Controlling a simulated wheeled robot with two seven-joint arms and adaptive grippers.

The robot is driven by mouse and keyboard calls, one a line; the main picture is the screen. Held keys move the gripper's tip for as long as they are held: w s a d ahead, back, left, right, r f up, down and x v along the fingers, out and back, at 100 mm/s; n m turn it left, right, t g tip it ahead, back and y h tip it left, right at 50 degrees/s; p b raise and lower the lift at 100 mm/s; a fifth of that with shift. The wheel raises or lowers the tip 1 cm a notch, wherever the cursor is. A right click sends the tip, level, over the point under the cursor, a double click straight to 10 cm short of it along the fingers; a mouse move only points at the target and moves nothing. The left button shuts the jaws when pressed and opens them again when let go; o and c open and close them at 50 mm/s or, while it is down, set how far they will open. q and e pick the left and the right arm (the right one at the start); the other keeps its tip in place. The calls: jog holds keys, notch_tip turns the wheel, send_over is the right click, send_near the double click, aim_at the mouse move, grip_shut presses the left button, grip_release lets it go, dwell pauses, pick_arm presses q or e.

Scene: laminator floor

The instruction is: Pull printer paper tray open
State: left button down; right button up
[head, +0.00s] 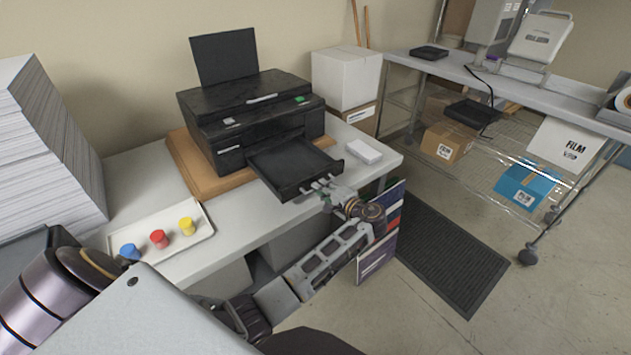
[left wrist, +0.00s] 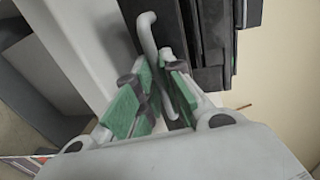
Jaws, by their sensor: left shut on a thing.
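The black printer (head: 250,115) stands on a wooden board on the table, its rear panel upright. Its paper tray (head: 285,165) sticks out of the front, open and empty, reaching the table's front edge. My left gripper (head: 328,191) is at the tray's front. It is shut on the tray handle (left wrist: 148,36), a pale bent bar that shows between the green finger pads in the left wrist view (left wrist: 164,100). The fingers hide part of the bar. My right gripper is not in view.
A white tray (head: 200,247) with blue, red and yellow pieces lies left of the printer. A small white block (head: 363,151) sits right of the paper tray. A tall paper stack (head: 40,150) is at left. A dark mat (head: 450,255) lies on the floor.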

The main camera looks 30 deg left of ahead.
pick_arm(q)
jog(key=shift+f+v, duration=0.25)
jog(key=shift+v, duration=0.9)
jog(key=c, duration=1.5)
grip_release()
jog(key=shift+c, duration=0.2)
jog(key=shift+d, duration=0.1)
jog(key=v, duration=1.2)
